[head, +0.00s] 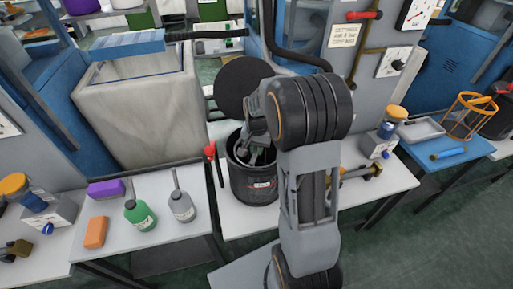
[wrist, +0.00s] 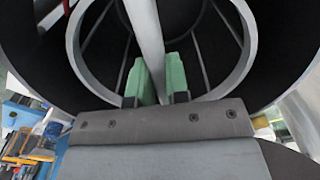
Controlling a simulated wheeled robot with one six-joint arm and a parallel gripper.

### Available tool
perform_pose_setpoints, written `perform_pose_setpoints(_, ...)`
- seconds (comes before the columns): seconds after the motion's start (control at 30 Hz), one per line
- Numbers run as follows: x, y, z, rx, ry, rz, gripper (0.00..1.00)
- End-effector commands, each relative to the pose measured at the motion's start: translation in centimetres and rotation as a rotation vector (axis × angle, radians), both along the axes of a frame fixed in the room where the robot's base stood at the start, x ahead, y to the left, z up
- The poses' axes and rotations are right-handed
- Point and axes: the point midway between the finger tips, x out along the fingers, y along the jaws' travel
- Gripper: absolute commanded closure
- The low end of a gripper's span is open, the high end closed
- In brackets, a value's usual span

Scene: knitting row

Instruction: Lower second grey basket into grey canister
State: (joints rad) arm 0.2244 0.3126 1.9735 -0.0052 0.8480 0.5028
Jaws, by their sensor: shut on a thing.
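The dark grey canister (head: 256,188) stands on a white bench with a label on its front. Its round dark lid (head: 240,84) is raised behind the mouth. My gripper (head: 257,152) points down at the canister's mouth. In the wrist view, its green-padded fingers (wrist: 161,78) are shut on the upright grey bar of a grey basket (wrist: 148,24). The basket's pale ring and thin ribs show around the bar, with dark canister wall around them. The basket looks to be within the mouth; its bottom and depth are hidden. In the head view, my wrist mostly hides the basket.
A red-handled lever (head: 211,158) stands close left of the canister. An orange wire basket (head: 468,117) stands on the blue table at right.

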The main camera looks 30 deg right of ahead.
Motion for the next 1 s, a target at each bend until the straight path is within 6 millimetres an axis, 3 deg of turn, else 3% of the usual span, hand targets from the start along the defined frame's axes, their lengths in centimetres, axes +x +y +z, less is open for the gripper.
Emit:
perform_pose_setpoints(0.27, 0.01, 0.01, 0.00, 0.000, 0.000, 0.000, 1.00)
perform_pose_setpoints(0.3, 0.01, 0.01, 0.00, 0.000, 0.000, 0.000, 0.81)
perform_pose_setpoints(0.57, 0.01, 0.01, 0.00, 0.000, 0.000, 0.000, 0.56)
perform_pose_setpoints(0.73, 0.00, 0.01, 0.00, 0.000, 0.000, 0.000, 0.55)
perform_pose_setpoints(1.0, -0.01, 0.01, -0.02, 0.000, 0.000, 0.000, 0.29)
